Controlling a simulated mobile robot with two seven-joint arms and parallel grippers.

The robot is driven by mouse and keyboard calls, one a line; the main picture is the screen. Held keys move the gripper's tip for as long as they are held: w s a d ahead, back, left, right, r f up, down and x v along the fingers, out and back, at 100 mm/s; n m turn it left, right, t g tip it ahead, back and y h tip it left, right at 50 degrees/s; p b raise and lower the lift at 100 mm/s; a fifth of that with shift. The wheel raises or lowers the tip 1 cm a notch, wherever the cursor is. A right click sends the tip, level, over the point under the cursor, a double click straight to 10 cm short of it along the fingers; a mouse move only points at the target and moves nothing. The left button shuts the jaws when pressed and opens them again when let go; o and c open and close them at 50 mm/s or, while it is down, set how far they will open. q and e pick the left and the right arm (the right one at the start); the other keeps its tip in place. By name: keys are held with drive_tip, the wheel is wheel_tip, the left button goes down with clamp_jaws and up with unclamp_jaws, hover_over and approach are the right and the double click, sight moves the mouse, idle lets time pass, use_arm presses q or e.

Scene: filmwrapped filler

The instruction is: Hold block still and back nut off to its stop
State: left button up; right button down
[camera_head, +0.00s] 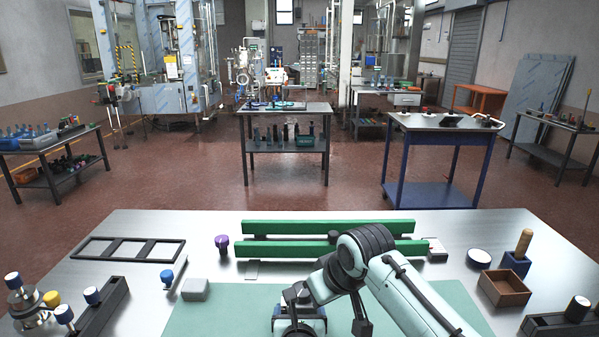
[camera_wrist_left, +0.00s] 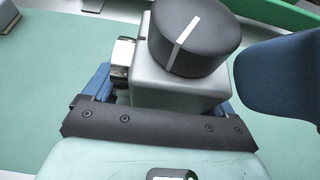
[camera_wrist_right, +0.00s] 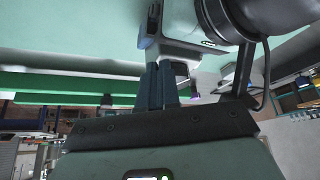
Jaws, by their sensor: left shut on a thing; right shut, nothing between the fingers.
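In the left wrist view a grey block (camera_wrist_left: 150,92) carries a round black nut (camera_wrist_left: 200,35) with a white line across its top. My left gripper (camera_wrist_left: 165,100) is shut on the block, with a blue finger on each side. A large blue shape (camera_wrist_left: 285,85), probably a finger of my right gripper, stands close right of the nut; a narrow gap shows between them. In the right wrist view my right gripper (camera_wrist_right: 161,78) is shut and empty, its blue fingers together.
A green mat (camera_head: 220,318) covers the table's front middle. Green rails (camera_head: 330,227) run behind it. A black frame (camera_head: 128,249), a purple-topped knob (camera_head: 221,241), a grey block-like piece (camera_head: 195,290), a brown box (camera_head: 503,289) and a wooden-handled tool (camera_head: 523,243) stand around it.

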drive_tip(key=shift+w+d, duration=0.15)
drive_tip(key=shift+w, duration=0.05)
idle(0.3)
drive_tip(key=shift+s+d, duration=0.1)
drive_tip(key=shift+d, duration=0.05)
approach(302, 309)
drive_tip(key=shift+w+d+r, duration=0.25)
drive_tip(key=shift+w+d, duration=0.1)
drive_tip(key=shift+w, duration=0.2)
drive_tip(key=shift+w+d+r, duration=0.3)
drive_tip(key=shift+w+d, duration=0.05)
drive_tip(key=shift+w, duration=0.25)
drive_tip(key=shift+w+d+r, duration=0.25)
drive_tip(key=shift+w+d, duration=0.15)
drive_tip(key=shift+w, duration=0.15)
drive_tip(key=shift+s+a+f, duration=0.2)
drive_tip(key=shift+a+f, duration=0.35)
drive_tip(key=shift+f, duration=0.45)
drive_tip(key=shift+s+a+f, duration=0.2)
drive_tip(key=shift+a+f, duration=0.35)
drive_tip(key=shift+f, duration=0.5)
drive_tip(key=shift+s+a+f, duration=0.2)
drive_tip(key=shift+a+f, duration=0.35)
drive_tip(key=shift+f, duration=0.45)
drive_tip(key=shift+w, duration=0.1)
drive_tip(key=shift+w+d, duration=0.1)
drive_tip(key=shift+d, duration=0.25)
